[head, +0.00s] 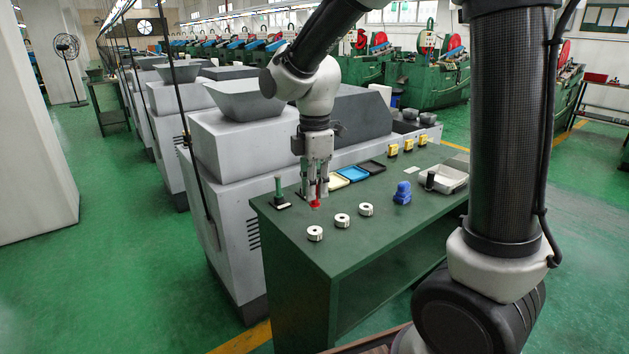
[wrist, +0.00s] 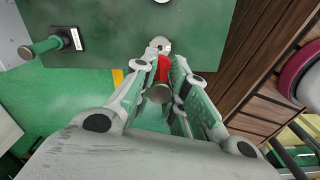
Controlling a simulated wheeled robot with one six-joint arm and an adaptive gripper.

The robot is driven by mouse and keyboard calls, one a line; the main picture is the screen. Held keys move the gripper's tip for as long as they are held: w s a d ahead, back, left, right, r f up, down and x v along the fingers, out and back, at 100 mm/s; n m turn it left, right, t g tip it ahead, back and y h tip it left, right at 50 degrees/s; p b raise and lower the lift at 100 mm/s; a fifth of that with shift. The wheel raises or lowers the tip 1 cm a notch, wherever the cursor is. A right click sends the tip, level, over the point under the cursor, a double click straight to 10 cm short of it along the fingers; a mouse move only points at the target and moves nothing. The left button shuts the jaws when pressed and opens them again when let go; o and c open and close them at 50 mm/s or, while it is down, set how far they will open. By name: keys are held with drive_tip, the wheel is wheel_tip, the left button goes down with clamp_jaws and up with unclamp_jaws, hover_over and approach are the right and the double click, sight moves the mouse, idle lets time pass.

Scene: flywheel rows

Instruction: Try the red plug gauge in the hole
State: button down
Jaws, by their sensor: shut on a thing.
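My gripper (head: 316,184) points down over the near left part of the green bench and is shut on the red plug gauge (head: 314,204). In the wrist view the red gauge (wrist: 162,70) stands between the fingers (wrist: 160,88), its round metal end towards the camera. A round metal part (wrist: 159,43) shows just beyond it; I cannot tell whether they touch. Three pale metal rings with dark holes stand on the bench: the nearest (head: 315,234), the middle (head: 342,220) and the farthest (head: 366,209). The gauge's lower tip is not clearly visible.
A green plug gauge (head: 279,188) stands on a black base left of my gripper. Behind lie a blue tray (head: 353,174) and a black tray (head: 372,167). A blue object (head: 402,193) stands to the right. A grey machine (head: 240,150) borders the bench. The bench's front right is clear.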

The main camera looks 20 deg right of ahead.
sight(315, 202)
drive_tip(key=shift+d, duration=0.1)
drive_tip(key=shift+f, duration=2.65)
drive_tip(key=shift+f, duration=0.25)
drive_tip(key=shift+r, duration=1.4)
drive_tip(key=shift+r, duration=0.1)
drive_tip(key=shift+r, duration=1.4)
drive_tip(key=shift+f, duration=2.65)
drive_tip(key=shift+f, duration=0.35)
